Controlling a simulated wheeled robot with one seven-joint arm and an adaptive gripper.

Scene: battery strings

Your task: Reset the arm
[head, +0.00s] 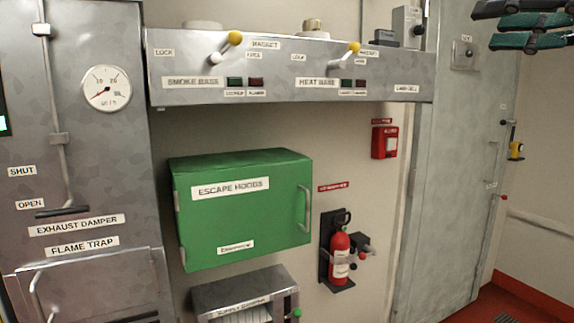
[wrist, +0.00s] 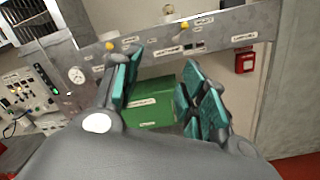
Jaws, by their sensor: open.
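My gripper (wrist: 158,92) is open and empty in the wrist view, its two teal-padded fingers spread apart. Behind the gap between them are the green escape hoods box and the grey panel above it. In the head view, part of my gripper (head: 525,30) shows at the top right corner, raised in front of the grey door column and the pale wall. The rest of my arm is out of the head view. Nothing is between the fingers.
A grey panel (head: 290,88) with two yellow-tipped levers juts from the wall. Below are the green escape hoods box (head: 245,225), a red extinguisher (head: 340,258) and a red alarm box (head: 384,142). A grey cabinet with a gauge (head: 107,88) stands left. A control console (wrist: 30,100) shows at the wrist view's left.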

